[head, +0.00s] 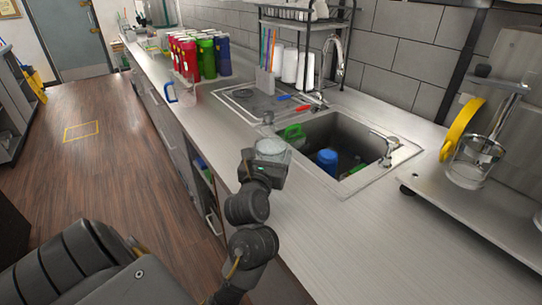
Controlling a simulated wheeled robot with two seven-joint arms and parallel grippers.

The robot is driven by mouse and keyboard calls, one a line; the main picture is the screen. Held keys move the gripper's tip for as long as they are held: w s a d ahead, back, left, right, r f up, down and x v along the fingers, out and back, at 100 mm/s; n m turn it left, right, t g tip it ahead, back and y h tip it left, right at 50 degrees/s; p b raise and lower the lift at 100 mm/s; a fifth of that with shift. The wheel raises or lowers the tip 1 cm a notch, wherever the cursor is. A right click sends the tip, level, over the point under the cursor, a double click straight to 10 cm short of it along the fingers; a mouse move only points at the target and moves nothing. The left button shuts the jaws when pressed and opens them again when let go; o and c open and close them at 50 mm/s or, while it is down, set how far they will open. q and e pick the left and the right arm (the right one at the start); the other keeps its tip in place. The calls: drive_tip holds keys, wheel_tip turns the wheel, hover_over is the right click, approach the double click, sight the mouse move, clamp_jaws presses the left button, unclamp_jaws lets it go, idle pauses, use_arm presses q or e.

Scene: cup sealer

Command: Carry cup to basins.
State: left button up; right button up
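A clear, whitish cup (271,147) shows at the end of my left arm, beside the near left corner of the sink. My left gripper (266,160) appears shut on this cup; its fingertips are mostly hidden by the wrist and the cup. The sink basin (352,132) is set in the counter just right of the cup. A blue-topped item (327,159) and a green item (294,134) are in or at the basin. My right gripper is not in view.
Faucets (386,146) stand by the basin. Red, green and blue bottles (205,57) and a clear pitcher (186,94) stand farther back. A glass jar (472,163) sits on a raised shelf at right. The near counter (375,235) is clear.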

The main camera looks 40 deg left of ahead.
sight(268, 159)
use_arm(q)
drive_tip(key=shift+o, duration=1.3)
drive_tip(key=shift+r, duration=0.15)
drive_tip(key=v, duration=0.3)
drive_tip(key=shift+s+d, duration=0.1)
drive_tip(key=shift+s, duration=0.1)
drive_tip(key=s+p, duration=0.1)
drive_tip(key=p, duration=0.1)
drive_tip(key=shift+d+r+p, duration=0.3)
drive_tip(key=shift+r+p, duration=0.05)
drive_tip(key=p+v, duration=0.2)
drive_tip(key=v, duration=0.1)
drive_tip(key=p+v, duration=0.2)
drive_tip(key=v, duration=0.1)
drive_tip(key=shift+f+p, duration=0.2)
drive_tip(key=shift+p, duration=0.2)
drive_tip(key=shift+p+v, duration=0.3)
drive_tip(key=shift+v, duration=0.45)
drive_tip(key=shift+f, duration=0.15)
